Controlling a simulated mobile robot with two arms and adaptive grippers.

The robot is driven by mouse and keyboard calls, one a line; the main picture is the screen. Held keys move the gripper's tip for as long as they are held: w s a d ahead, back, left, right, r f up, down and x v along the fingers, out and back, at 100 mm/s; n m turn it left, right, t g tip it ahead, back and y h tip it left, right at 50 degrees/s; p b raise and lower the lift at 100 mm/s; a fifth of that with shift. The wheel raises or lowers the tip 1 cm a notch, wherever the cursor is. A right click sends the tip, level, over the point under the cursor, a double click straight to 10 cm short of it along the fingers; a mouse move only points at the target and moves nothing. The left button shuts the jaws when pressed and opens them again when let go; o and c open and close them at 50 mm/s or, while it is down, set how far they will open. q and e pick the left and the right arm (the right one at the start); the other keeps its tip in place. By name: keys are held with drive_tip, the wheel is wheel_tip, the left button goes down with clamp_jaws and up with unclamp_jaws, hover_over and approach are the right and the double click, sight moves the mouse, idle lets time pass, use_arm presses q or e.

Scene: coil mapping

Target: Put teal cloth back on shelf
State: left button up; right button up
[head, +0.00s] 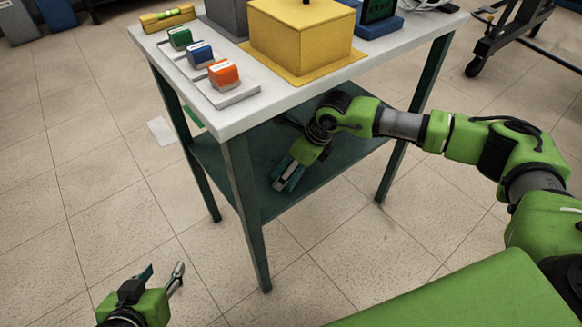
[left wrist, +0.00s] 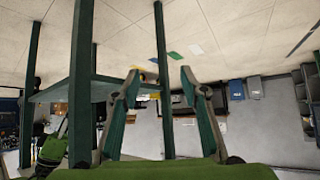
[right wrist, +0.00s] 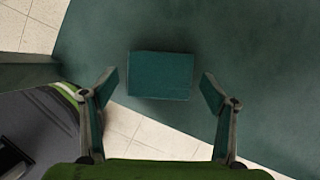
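A flat teal rectangle, which looks like the folded teal cloth (right wrist: 160,75), lies on the dark green lower shelf (right wrist: 250,60), close to the shelf's edge. In the right wrist view it sits ahead of my right gripper (right wrist: 157,95), centred between the spread fingers and touching neither. My right gripper (head: 287,177) reaches in under the tabletop, low over the lower shelf (head: 217,162); in the head view I cannot tell the cloth from the fingers. My left gripper (head: 163,277) is open and empty over the floor at the lower left; its spread fingers show in the left wrist view (left wrist: 155,90).
The white tabletop (head: 240,118) above the shelf carries a yellow box (head: 300,38), small green, blue and orange blocks on trays, and a level. Dark green legs (head: 245,210) stand at the corners. A wheeled stand (head: 490,45) is at the right. Floor around is mostly clear.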

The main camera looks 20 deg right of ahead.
drive_tip(key=shift+r, duration=0.2)
drive_tip(key=shift+s+d+r+p, duration=0.45)
drive_tip(key=shift+s+d, duration=0.2)
use_arm(q)
drive_tip(key=s+a+f+g, duration=0.1)
drive_tip(key=s+f+g, duration=0.1)
drive_tip(key=s, duration=0.2)
drive_tip(key=s+a+f+g+y, duration=0.1)
drive_tip(key=s+a+f+g, duration=0.1)
drive_tip(key=s, duration=0.3)
drive_tip(key=shift+f+g+p, duration=0.2)
drive_tip(key=shift+g+p, duration=0.1)
drive_tip(key=shift+p, duration=0.15)
use_arm(e)
drive_tip(key=s+d, duration=0.7)
drive_tip(key=s, duration=0.1)
